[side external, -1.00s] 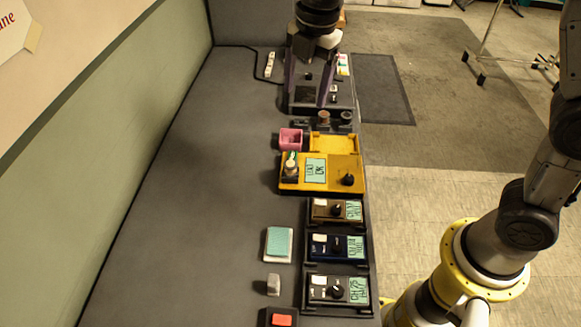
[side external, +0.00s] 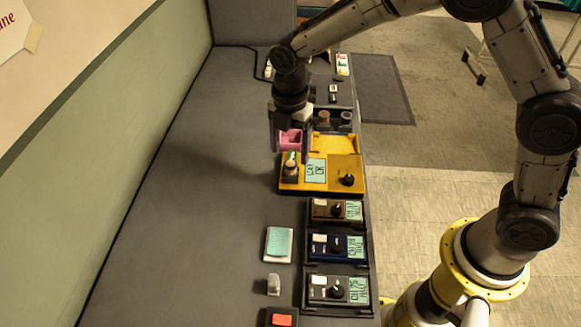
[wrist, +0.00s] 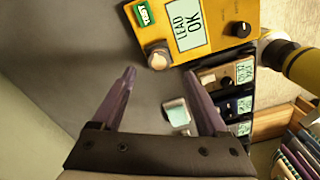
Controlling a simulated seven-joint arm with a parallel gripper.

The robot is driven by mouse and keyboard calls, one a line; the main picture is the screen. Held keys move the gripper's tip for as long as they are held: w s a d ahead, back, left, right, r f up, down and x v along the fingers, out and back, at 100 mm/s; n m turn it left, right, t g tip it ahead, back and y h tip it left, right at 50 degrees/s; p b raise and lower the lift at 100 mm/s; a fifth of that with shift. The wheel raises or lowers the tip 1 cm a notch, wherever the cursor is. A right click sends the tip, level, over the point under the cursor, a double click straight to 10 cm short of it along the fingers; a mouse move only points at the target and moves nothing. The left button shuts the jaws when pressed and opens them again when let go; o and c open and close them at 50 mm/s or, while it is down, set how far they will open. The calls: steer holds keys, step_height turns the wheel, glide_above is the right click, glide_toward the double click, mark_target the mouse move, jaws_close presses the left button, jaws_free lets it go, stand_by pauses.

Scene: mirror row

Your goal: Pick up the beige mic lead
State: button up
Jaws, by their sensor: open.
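A short beige cylinder (side external: 291,169), which looks like the beige mic lead's plug, stands upright on the left corner of the yellow tester (side external: 338,186). It also shows in the wrist view (wrist: 158,57), beside the green TEST button; I cannot see any cable on it. The tester's display reads LEAD OK. My gripper (side external: 291,153) is open, with its fingers pointing down just behind the beige cylinder in the side view. In the wrist view my gripper (wrist: 160,74) has nothing between its fingers, and the cylinder lies just beyond the tips.
A brown coil (side external: 323,117) and a grey coil (side external: 346,118) sit behind the tester. Several dial units, such as the blue one (side external: 336,246), stand in front. The left of the table is clear.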

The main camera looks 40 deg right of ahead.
mark_target(290, 163)
step_height(290, 163, down, 5)
steer(key=shift+w+d+r, duration=0.1)
steer(key=shift+d, duration=0.05)
jaws_close()
stand_by(0.4)
